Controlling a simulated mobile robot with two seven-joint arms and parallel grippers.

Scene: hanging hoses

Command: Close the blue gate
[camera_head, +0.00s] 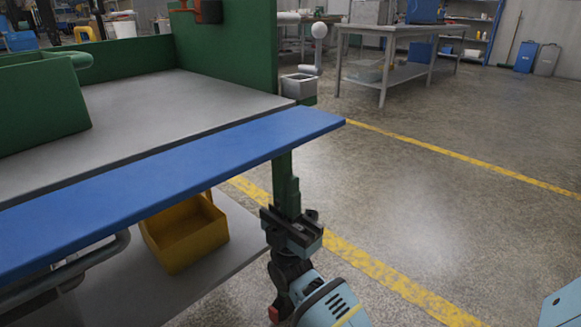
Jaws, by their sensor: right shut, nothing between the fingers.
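A long blue board (180,185) runs along the near edge of the green and grey workbench, from the left edge of the picture to the middle. It is the only thing here that could be the blue gate, and I cannot tell whether it is open or shut. My right gripper (291,228) comes up from the bottom, below the board's right end and in front of the green bench leg (286,185). It is shut and empty. I cannot tell whether it touches the leg. My left gripper is not in view.
A yellow bin (185,235) stands on the lower shelf under the board. The grey bench top (190,100) has a green box (40,105) and a green back panel (225,50). Open concrete floor with yellow lines lies to the right. A grey table (400,30) stands farther back.

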